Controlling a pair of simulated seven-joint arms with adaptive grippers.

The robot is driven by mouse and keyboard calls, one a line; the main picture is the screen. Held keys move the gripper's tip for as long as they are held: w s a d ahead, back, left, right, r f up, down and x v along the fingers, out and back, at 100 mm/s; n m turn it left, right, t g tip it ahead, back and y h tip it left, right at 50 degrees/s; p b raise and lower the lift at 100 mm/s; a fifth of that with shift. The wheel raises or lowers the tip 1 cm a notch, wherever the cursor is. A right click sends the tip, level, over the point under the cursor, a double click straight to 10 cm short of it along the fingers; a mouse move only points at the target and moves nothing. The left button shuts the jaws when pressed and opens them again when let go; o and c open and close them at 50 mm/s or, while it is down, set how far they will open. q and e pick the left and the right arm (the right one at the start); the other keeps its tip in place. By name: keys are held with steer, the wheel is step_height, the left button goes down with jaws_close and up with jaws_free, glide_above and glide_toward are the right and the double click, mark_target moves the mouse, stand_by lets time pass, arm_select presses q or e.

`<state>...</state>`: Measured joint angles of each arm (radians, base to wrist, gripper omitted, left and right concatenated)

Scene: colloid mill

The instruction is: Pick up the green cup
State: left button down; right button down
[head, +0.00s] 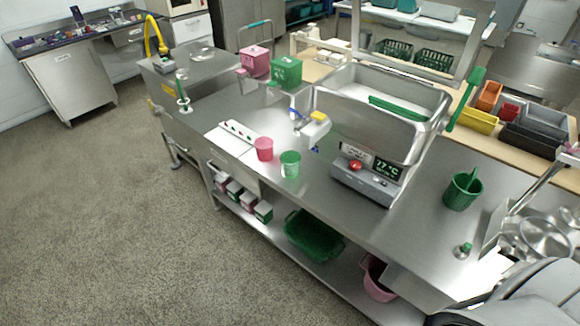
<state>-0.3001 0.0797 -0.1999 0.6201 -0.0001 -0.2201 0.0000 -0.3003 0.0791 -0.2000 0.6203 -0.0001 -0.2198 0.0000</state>
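The green cup (290,164) stands upright near the front edge of the steel bench (330,215). A pink cup (264,149) stands just to its left, a little apart from it. Neither of my grippers shows in the head view. Nothing touches the green cup, and nothing hides it.
The mill's control box (366,182) and steel hopper (368,113) stand right of the cups. A larger green container (463,191) stands farther right. A white tray (237,132) lies to the left. The front bench strip before the control box is clear.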

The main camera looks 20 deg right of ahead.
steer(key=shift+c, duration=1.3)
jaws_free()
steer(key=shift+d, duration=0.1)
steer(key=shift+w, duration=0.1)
